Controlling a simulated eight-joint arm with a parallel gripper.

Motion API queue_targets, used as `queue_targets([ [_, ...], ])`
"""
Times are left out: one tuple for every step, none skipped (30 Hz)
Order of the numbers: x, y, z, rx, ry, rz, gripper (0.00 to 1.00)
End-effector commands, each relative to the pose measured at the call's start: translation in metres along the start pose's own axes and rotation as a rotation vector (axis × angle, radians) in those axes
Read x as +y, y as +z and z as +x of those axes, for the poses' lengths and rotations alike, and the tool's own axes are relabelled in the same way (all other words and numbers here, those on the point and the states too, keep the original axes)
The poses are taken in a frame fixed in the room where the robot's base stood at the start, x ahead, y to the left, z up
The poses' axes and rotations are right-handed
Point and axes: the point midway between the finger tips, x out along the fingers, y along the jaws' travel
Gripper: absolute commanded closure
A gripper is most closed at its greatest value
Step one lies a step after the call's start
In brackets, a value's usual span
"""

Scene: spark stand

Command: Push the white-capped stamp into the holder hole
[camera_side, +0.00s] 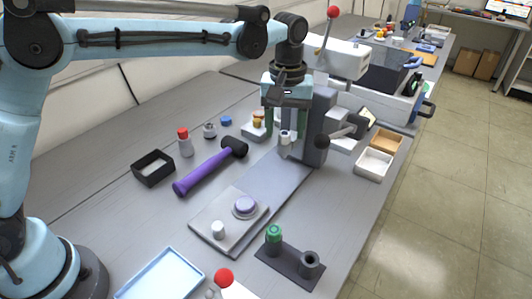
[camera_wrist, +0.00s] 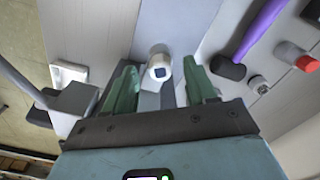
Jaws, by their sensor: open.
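My gripper (camera_side: 285,134) is open, with its green fingers pointing down beside the grey column of the stand. A dark holder (camera_side: 290,264) at the front carries a green-capped stamp (camera_side: 273,234) and a dark socket (camera_side: 309,262). The socket's inside is unclear.
A purple-handled hammer (camera_side: 208,170), a black open box (camera_side: 153,168) and a red-capped bottle (camera_side: 185,143) lie left.

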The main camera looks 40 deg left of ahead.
Motion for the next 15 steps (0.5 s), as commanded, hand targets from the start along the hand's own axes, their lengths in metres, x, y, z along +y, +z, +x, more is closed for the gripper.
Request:
queue_targets([
  [0.000, 0.000, -0.006, 0.000, 0.000, 0.000, 0.44],
  [0.000, 0.000, -0.010, 0.000, 0.000, 0.000, 0.44],
  [0.000, 0.000, -0.017, 0.000, 0.000, 0.000, 0.44],
  [0.000, 0.000, -0.022, 0.000, 0.000, 0.000, 0.44],
  [0.000, 0.000, -0.027, 0.000, 0.000, 0.000, 0.44],
  [0.000, 0.000, -0.034, 0.000, 0.000, 0.000, 0.44],
  [0.000, 0.000, -0.039, 0.000, 0.000, 0.000, 0.44],
  [0.000, 0.000, -0.045, 0.000, 0.000, 0.000, 0.44],
  [0.000, 0.000, -0.051, 0.000, 0.000, 0.000, 0.44],
  [0.000, 0.000, -0.057, 0.000, 0.000, 0.000, 0.44],
  [0.000, 0.000, -0.062, 0.000, 0.000, 0.000, 0.44],
  [0.000, 0.001, -0.069, 0.000, 0.000, 0.000, 0.44],
  [0.000, 0.000, -0.073, 0.000, 0.000, 0.000, 0.44],
  [0.000, 0.000, -0.077, 0.000, 0.000, 0.000, 0.44],
  [0.000, 0.000, -0.083, 0.000, 0.000, 0.000, 0.44],
])
